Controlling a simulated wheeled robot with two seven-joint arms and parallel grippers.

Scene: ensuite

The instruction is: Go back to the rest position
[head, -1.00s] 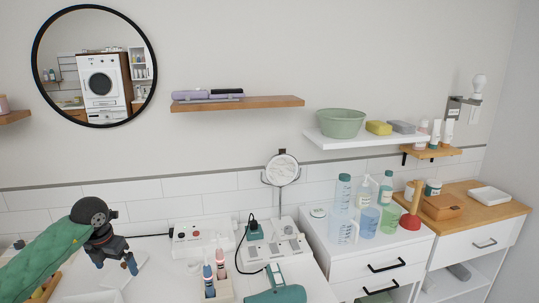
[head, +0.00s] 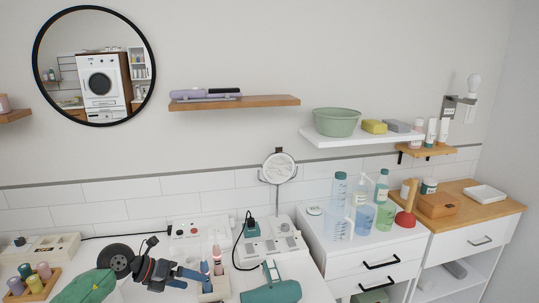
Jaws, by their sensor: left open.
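My left arm, in a green sleeve, comes in from the bottom left. Its gripper (head: 196,273) is open and points right, low over the white counter (head: 150,292). Its fingertips are close to the wooden toothbrush holder (head: 218,288) with its upright brushes. I cannot tell whether they touch it. Nothing shows between the fingers. My right gripper is not in view.
A teal hair dryer (head: 272,291) lies right of the holder. A white socket box (head: 187,231) and a round mirror on a stand (head: 279,167) are behind. A wooden rack (head: 32,287) of small bottles is left. Bottles and a red plunger (head: 406,219) stand right.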

